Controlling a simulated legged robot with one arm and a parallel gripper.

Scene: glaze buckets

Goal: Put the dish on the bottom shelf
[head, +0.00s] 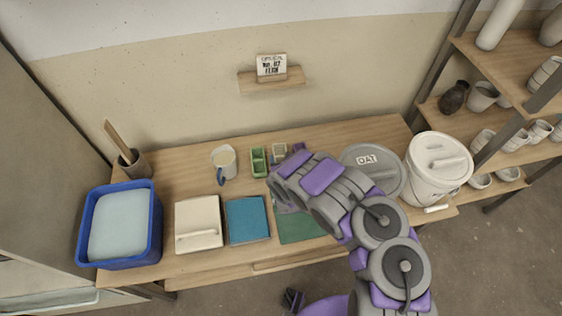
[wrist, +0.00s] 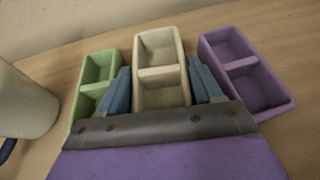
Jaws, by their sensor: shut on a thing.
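A cream two-compartment dish (wrist: 160,52) stands in the middle of the wrist view, between the blue fingers of my gripper (wrist: 161,84). The fingers are shut on its two sides. In the head view the cream dish (head: 279,151) shows at the back of the table, just beyond my arm, which hides the fingers. A green divided dish (wrist: 98,67) is close on its left and a purple one (wrist: 245,72) close on its right. The green dish also shows in the head view (head: 258,162). A shelf rack stands at the right; its lowest visible board (head: 497,191) holds bowls.
A round OAT lid (head: 365,160) and a white bucket (head: 428,185) lie between my arm and the rack.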

